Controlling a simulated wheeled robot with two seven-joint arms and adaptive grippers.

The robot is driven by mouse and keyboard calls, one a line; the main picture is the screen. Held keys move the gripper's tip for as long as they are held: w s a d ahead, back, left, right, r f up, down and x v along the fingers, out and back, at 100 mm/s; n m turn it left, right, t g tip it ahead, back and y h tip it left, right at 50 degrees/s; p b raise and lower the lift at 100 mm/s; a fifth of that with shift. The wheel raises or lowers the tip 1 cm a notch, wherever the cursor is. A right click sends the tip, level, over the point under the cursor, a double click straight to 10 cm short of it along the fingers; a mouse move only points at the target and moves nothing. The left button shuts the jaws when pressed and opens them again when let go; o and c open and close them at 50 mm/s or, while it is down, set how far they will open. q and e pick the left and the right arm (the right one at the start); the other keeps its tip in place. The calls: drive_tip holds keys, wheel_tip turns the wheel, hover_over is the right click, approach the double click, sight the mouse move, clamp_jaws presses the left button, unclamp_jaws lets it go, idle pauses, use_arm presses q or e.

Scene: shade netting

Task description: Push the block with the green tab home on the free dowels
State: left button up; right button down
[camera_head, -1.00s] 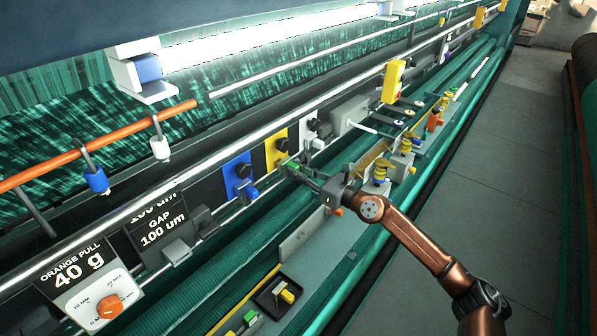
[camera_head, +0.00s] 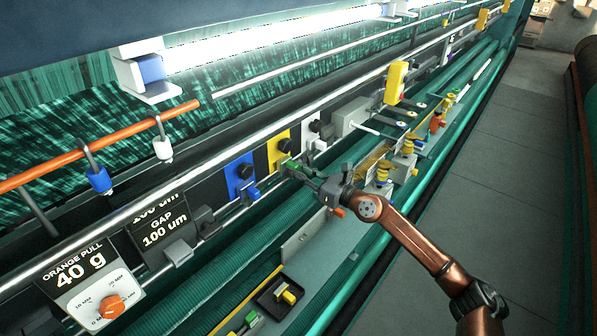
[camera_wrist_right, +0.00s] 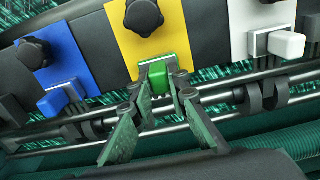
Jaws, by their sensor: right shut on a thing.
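A small grey block with a green tab (camera_wrist_right: 165,77) sits at the lower edge of a yellow plate (camera_wrist_right: 140,35) in the right wrist view. In the head view the green tab (camera_head: 286,172) shows at the foot of the yellow plate (camera_head: 277,150). My right gripper (camera_wrist_right: 163,95) is shut on the green tab, with a fingertip on each side. It also shows in the head view (camera_head: 295,172). The dowels are hidden or too small to tell, so I cannot tell how far the block sits on them. My left gripper is not in view.
A blue plate (camera_head: 238,173) with a blue tab is left of the yellow one, and a white plate (camera_head: 309,133) is right. Steel rods (camera_wrist_right: 220,95) run close by my fingers. A black tray (camera_head: 266,302) and another green-topped block (camera_head: 250,318) lie lower down.

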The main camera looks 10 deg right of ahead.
drive_tip(key=shift+w+a, duration=0.25)
idle(0.4)
drive_tip(key=c, duration=1.8)
unclamp_jaws()
drive_tip(key=shift+o, duration=0.2)
drive_tip(key=shift+d, duration=0.1)
drive_tip(key=v, duration=1.1)
drive_tip(key=shift+s+d, duration=0.2)
drive_tip(key=shift+s, duration=0.05)
drive_tip(key=shift+s, duration=0.1)
